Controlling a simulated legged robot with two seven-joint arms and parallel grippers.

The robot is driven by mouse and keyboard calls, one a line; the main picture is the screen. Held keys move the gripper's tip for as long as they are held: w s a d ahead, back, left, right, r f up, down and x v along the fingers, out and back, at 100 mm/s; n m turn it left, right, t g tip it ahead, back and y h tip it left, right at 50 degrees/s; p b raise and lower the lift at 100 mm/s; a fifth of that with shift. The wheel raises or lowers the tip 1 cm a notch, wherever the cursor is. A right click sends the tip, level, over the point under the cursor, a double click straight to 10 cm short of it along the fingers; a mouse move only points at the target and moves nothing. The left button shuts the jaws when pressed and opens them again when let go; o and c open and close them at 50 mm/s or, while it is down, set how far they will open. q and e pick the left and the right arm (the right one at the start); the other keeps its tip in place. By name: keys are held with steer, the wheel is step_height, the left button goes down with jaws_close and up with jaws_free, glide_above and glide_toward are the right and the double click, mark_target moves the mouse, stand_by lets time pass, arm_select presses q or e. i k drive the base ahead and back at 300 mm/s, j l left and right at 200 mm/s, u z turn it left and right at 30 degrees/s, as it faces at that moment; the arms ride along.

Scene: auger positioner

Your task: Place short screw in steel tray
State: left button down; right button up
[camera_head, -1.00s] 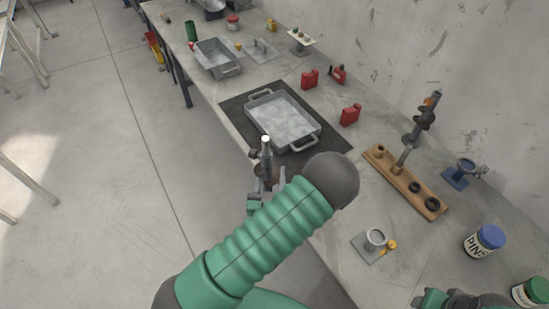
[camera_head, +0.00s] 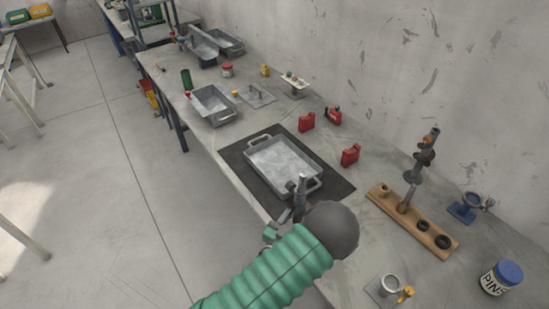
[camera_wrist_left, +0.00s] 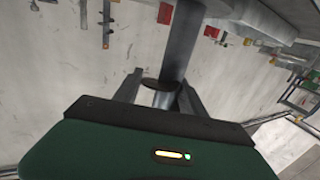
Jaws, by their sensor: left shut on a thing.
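My left gripper (camera_head: 291,214) is shut on a grey metal cylindrical piece, taken as the short screw (camera_head: 302,184). The piece stands roughly upright, its top overlapping the near handle of the steel tray (camera_head: 283,165) in the head view. I cannot tell its height above the bench. In the left wrist view, the fingers (camera_wrist_left: 160,97) close around the screw (camera_wrist_left: 181,48), which has a wide dark disc near the grip. The steel tray is a shallow, empty tray with two handles on a dark mat (camera_head: 235,157). My right gripper is out of view.
A wooden rack (camera_head: 412,220) with a tall auger-like part and dark rings stands right of the gripper. Red cans (camera_head: 350,155) stand behind the tray's right side. A second, deeper metal tray (camera_head: 213,105) sits farther back. The bench's left edge is open to the floor.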

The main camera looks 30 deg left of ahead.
mark_target(283, 166)
steer(key=j+z, duration=0.1)
steer(key=j, duration=2.4)
steer(key=j+z, duration=0.15)
steer(key=z, duration=0.35)
steer(key=j+z, duration=0.2)
steer(key=z, duration=0.3)
steer(key=j+z, duration=0.15)
steer(key=z, duration=0.35)
steer(key=i+j+z, duration=0.2)
steer(key=j, duration=0.3)
steer(key=i, duration=0.05)
